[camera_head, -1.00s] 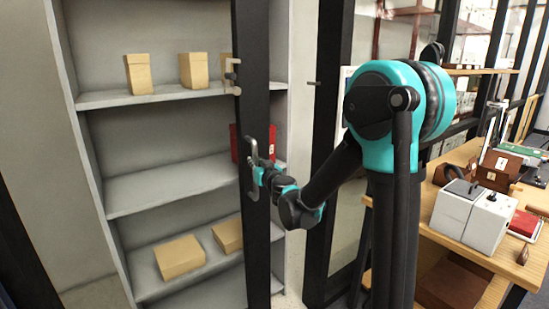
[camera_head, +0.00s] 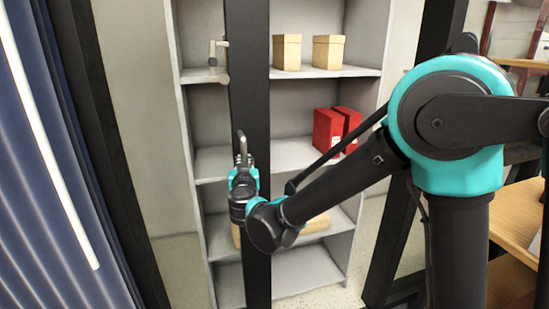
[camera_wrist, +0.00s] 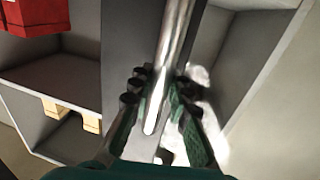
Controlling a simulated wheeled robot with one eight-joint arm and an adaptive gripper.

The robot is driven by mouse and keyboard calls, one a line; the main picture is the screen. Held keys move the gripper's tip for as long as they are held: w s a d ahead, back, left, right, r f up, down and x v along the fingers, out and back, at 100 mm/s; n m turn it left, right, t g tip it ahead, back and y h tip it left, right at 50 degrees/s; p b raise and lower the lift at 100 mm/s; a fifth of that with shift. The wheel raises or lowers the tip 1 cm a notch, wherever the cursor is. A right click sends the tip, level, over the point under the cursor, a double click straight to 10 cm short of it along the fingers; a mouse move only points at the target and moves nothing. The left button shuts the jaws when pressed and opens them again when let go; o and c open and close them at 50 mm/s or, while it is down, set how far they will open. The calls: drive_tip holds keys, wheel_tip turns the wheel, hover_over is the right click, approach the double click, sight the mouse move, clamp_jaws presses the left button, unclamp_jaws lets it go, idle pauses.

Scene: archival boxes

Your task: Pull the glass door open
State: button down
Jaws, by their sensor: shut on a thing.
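The glass door shows by its dark upright frame (camera_head: 250,100), which stands in front of the shelf unit in the head view. A metal handle (camera_head: 241,146) is fixed to this frame. In the wrist view the handle is a shiny bar (camera_wrist: 174,60) running down between my fingers. My gripper (camera_head: 243,172) is shut on the handle, with one finger on each side of the bar in the wrist view (camera_wrist: 158,95). The glass itself is hard to make out.
Behind the frame, the grey shelf unit (camera_head: 315,73) holds tan boxes (camera_head: 287,52) and red boxes (camera_head: 328,130). A tan box lower down is partly hidden by my arm. A blue ribbed panel (camera_head: 50,180) is at the left. A wooden desk (camera_head: 515,215) is at the right.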

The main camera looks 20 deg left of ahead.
approach(176, 169)
drive_tip(key=w+r, duration=0.3)
drive_tip(key=shift+w+d+r, duration=0.2)
drive_tip(key=shift+w+d, duration=0.15)
drive_tip(key=shift+w, duration=0.05)
drive_tip(key=c, duration=1.4)
unclamp_jaws()
drive_tip(key=shift+s, duration=0.15)
drive_tip(key=v, duration=1.1)
drive_tip(key=shift+s+d, duration=0.25)
drive_tip(key=shift+s, duration=0.05)
